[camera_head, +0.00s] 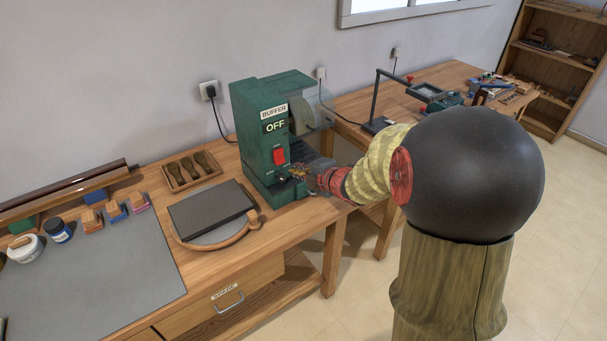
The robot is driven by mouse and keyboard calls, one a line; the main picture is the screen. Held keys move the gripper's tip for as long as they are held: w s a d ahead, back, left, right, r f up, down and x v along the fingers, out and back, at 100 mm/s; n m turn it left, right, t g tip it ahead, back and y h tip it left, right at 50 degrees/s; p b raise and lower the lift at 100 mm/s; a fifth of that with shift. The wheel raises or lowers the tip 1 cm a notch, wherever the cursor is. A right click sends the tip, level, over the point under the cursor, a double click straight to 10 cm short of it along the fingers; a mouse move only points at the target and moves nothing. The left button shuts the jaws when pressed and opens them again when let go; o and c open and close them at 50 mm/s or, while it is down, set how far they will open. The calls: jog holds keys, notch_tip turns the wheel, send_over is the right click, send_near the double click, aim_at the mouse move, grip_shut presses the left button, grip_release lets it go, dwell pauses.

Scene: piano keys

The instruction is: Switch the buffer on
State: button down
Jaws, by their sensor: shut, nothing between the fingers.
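The buffer (257,150) is a dark green machine standing at the back of the wooden bench. Its front carries a white "BUFFER" label (273,112) and a black sign (275,127) that reads "OFF". A red switch (279,156) sits below the sign on the front panel. My gripper (290,176) is shut and empty, just below and to the right of the red switch, close to the machine's lower front. Whether its fingertips touch the machine, I cannot tell. My arm comes in from the right and hides part of the bench behind it.
A dark slab (210,208) lies on a round board left of the buffer. A wooden tray (190,171) of tools stands behind it. A grey mat (100,265) covers the bench at left. A lamp-like stand (378,100) is on the bench at the back right.

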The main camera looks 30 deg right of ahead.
aim_at(281, 163)
jog(key=shift+b+x, duration=1.2)
jog(key=shift+x, duration=2.8)
jog(key=shift+r, duration=0.1)
